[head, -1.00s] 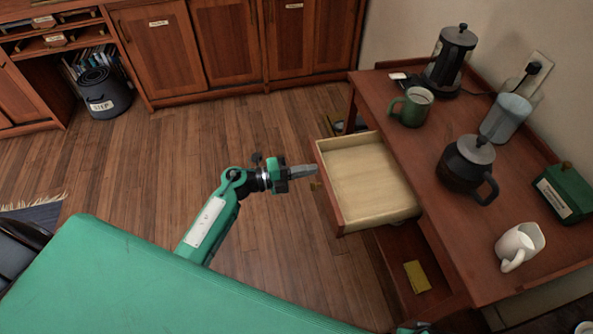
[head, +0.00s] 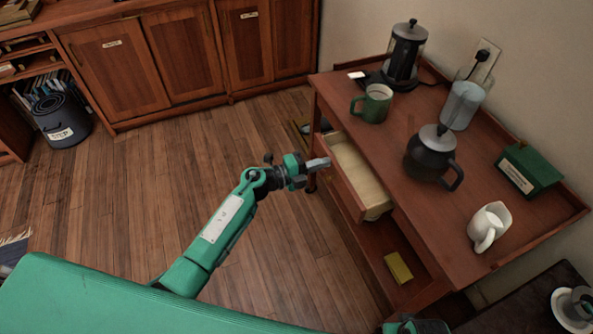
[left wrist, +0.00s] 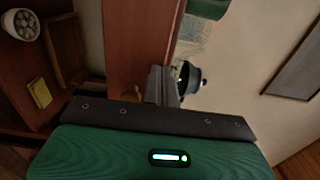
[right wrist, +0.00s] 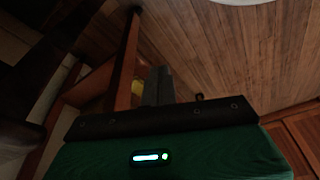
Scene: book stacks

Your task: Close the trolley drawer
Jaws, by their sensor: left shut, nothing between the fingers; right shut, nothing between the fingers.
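The wooden trolley (head: 440,215) stands at the right in the head view. Its drawer (head: 362,172) is partly open, with a pale, empty-looking inside and a reddish-brown front (head: 343,182). My left gripper (head: 319,164) is shut and empty, its fingertips at the far part of the drawer front; whether they touch it I cannot tell for sure. Its shut fingers also show in the left wrist view (left wrist: 160,86), close to brown wood. My right gripper's shut fingers (right wrist: 158,87) show in the right wrist view, empty, with trolley-like wood beside them.
On the trolley top stand a French press (head: 404,55), a green mug (head: 373,103), a dark pot (head: 432,153), a glass jug (head: 462,103), a green box (head: 528,170) and a white jug (head: 488,227). A yellow item (head: 398,267) lies on the lower shelf. Floor left of the trolley is clear.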

